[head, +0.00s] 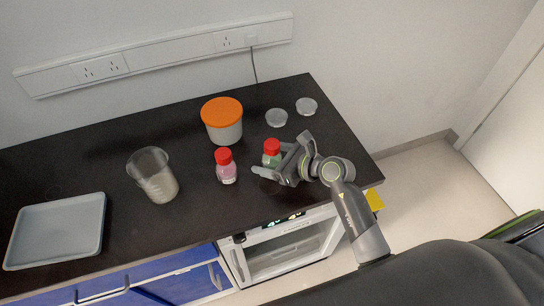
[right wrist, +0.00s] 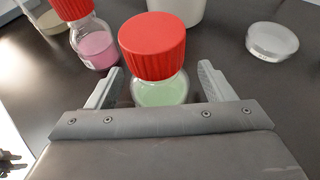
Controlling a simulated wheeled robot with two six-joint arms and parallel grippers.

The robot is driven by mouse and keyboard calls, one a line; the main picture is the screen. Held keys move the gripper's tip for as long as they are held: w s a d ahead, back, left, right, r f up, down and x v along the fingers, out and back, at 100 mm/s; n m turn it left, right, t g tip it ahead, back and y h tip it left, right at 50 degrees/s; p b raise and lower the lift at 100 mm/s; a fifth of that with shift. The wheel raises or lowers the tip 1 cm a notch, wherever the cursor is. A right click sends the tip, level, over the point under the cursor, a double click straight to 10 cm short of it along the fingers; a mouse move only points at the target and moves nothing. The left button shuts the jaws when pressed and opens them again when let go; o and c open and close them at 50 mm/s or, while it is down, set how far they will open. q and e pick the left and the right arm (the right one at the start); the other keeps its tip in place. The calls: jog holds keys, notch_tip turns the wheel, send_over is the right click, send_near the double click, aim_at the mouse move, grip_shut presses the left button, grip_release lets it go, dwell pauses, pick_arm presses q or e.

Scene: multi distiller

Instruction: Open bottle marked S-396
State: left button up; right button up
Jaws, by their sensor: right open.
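A bottle with a red cap and green contents (head: 271,154) stands on the black bench at my right gripper. In the right wrist view this bottle (right wrist: 160,92) sits between the open fingers, its red cap above them. My right gripper (head: 277,171) is open around the lower part of the bottle, with a gap visible at the sides. A second red-capped bottle with pink contents (head: 226,168) stands to the left, also in the right wrist view (right wrist: 96,45). No label can be read on either bottle. My left gripper is not in view.
A white tub with an orange lid (head: 223,125) stands behind the bottles. Two clear dishes (head: 276,118) (head: 306,106) lie at the back right. A beaker (head: 160,184) and a grey tray (head: 55,233) are to the left. The bench's front edge is close.

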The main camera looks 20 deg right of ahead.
jog(key=shift+x, duration=0.8)
jog(key=c, duration=1.2)
jog(key=shift+r, duration=0.15)
notch_tip(320, 180, up, 10)
jog(key=shift+f, duration=0.1)
